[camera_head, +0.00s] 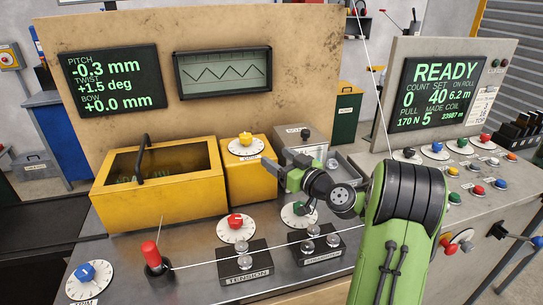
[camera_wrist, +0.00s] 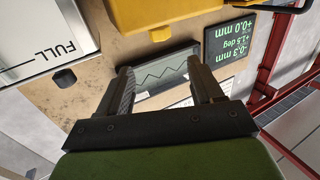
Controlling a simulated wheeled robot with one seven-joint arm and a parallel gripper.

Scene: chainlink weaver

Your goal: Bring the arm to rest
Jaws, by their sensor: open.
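My green and black arm reaches in from the lower right of the head view and bends left over the metal bench (camera_head: 190,277). My gripper (camera_wrist: 165,88) is open and empty in the wrist view, its two dark fingers apart with nothing between them. Beyond the fingers the tan back panel (camera_wrist: 115,50) shows upside down. In the head view the end of the arm is above the bench, near the yellow dial box (camera_head: 250,182); its fingers are small and hard to make out there.
A yellow covered box (camera_head: 160,197), a red-topped lever (camera_head: 151,256), the tension block (camera_head: 244,268) and several dials crowd the bench. The READY console (camera_head: 480,190) stands right. A thin wire runs across the bench. A plate marked FULL (camera_wrist: 38,35) is close in the wrist view.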

